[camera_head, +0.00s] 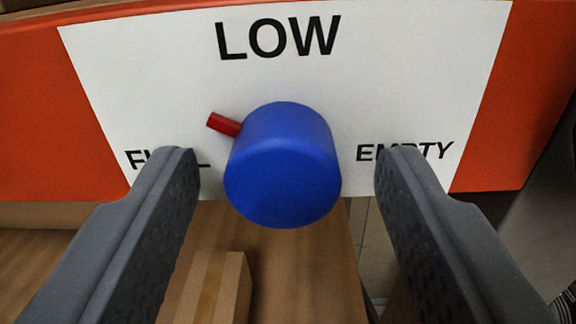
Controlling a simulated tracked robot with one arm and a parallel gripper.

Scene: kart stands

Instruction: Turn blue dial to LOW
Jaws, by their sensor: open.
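The blue dial (283,170) is a round knob in the middle of the view, standing out from a white label panel (420,85). Its red pointer (224,124) sticks out to the upper left, between the word FULL at left and the word LOW at the top. EMPTY is printed on the right. My gripper (287,165) is open, with one dark grey finger on each side of the dial. A gap shows between each finger and the dial. The fingers partly cover FULL and EMPTY.
The label sits on an orange board (45,110) that spans the view. Below it are a brown wooden surface (320,270) and a cardboard box (212,285) between my fingers. A dark grey shape stands at the right edge.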

